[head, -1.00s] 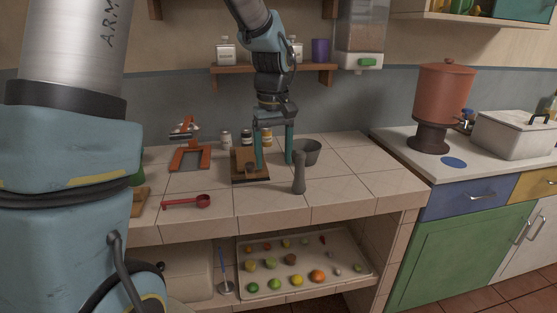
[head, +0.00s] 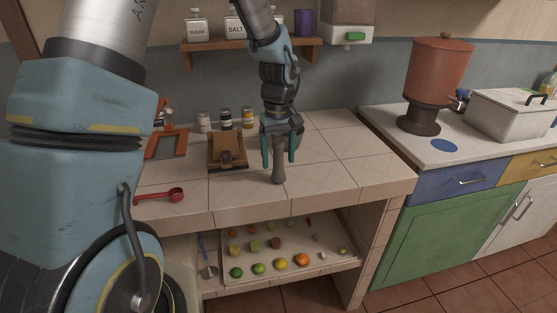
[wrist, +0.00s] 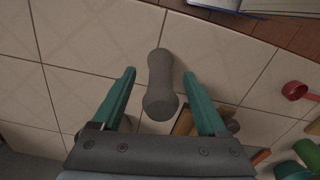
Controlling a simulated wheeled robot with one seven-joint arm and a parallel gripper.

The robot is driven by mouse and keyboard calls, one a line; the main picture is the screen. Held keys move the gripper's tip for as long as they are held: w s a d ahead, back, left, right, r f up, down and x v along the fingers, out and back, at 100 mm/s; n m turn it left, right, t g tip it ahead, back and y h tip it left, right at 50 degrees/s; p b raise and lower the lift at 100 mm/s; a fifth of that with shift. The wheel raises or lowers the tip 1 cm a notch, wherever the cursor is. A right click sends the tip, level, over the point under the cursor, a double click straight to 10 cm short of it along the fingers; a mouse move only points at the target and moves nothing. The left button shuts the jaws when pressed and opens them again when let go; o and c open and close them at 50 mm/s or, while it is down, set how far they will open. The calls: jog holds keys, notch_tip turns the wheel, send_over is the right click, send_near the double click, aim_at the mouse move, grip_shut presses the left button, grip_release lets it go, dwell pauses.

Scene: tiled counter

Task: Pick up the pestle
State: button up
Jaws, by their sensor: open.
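The grey pestle (head: 278,172) stands upright on the tiled counter, near its front edge. My gripper (head: 278,161) is above and around its upper part, with one finger on each side. In the wrist view the pestle (wrist: 161,80) shows between the two teal fingers of my gripper (wrist: 159,73). There is a visible gap on both sides, so the gripper is open and not holding it. The pestle's top is partly hidden by the gripper in the head view.
A wooden board-like holder (head: 228,152) stands left of the pestle. A red spoon (head: 165,196) lies at the front left. Several jars (head: 226,119) stand at the back. The counter right of the pestle (head: 345,172) is clear.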

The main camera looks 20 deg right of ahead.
jog(key=shift+f, duration=1.2)
grip_shut()
